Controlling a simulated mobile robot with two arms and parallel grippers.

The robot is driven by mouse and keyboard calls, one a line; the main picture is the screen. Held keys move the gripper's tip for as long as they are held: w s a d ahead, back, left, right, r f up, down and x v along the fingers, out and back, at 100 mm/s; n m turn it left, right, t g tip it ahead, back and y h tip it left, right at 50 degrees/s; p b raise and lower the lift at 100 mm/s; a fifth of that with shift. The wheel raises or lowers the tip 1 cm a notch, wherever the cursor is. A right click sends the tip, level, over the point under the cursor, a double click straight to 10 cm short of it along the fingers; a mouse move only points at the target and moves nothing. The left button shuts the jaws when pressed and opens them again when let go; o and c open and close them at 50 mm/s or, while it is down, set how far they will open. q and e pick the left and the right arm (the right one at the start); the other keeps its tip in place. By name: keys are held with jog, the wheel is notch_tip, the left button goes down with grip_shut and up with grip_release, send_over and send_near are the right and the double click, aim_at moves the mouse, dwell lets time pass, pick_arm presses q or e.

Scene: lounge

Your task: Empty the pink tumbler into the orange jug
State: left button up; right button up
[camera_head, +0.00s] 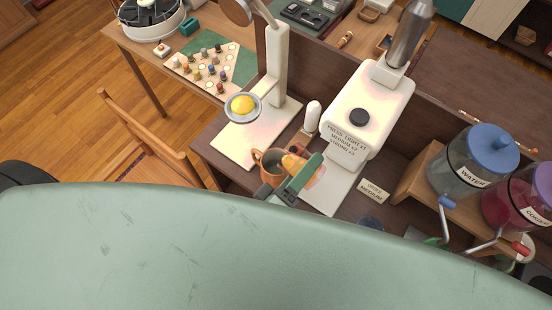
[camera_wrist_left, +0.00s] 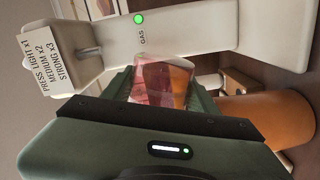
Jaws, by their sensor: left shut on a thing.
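The orange jug (camera_head: 259,164) stands on the dark counter, with its dark open mouth facing up and a handle at its left. My left gripper (camera_head: 307,173) is at the right side of the jug, close to it. In the left wrist view my left gripper (camera_wrist_left: 168,88) is shut on the clear pink tumbler (camera_wrist_left: 152,82). An orange tone shows in or through the tumbler; I cannot tell whether it is liquid. The jug's orange side (camera_wrist_left: 265,115) shows at the right there. In the head view the fingers largely hide the tumbler, so its tilt is unclear. My right gripper is not visible.
A white machine (camera_head: 362,112) with a press label stands behind the gripper. A white stand (camera_head: 280,65) holding a yellow thing is behind the jug, with a small white bottle (camera_head: 312,117) between. Water (camera_head: 470,165) and red drink (camera_head: 515,200) dispensers stand at the right.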

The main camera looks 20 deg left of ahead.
pick_arm(q)
jog(key=shift+w+a+r+n, duration=0.25)
jog(key=shift+a+r+n, duration=0.3)
jog(key=shift+n, duration=0.35)
dwell(0.4)
jog(key=shift+a+f+n+b, duration=0.2)
jog(key=shift+f+n+b, duration=0.15)
jog(key=shift+n, duration=0.35)
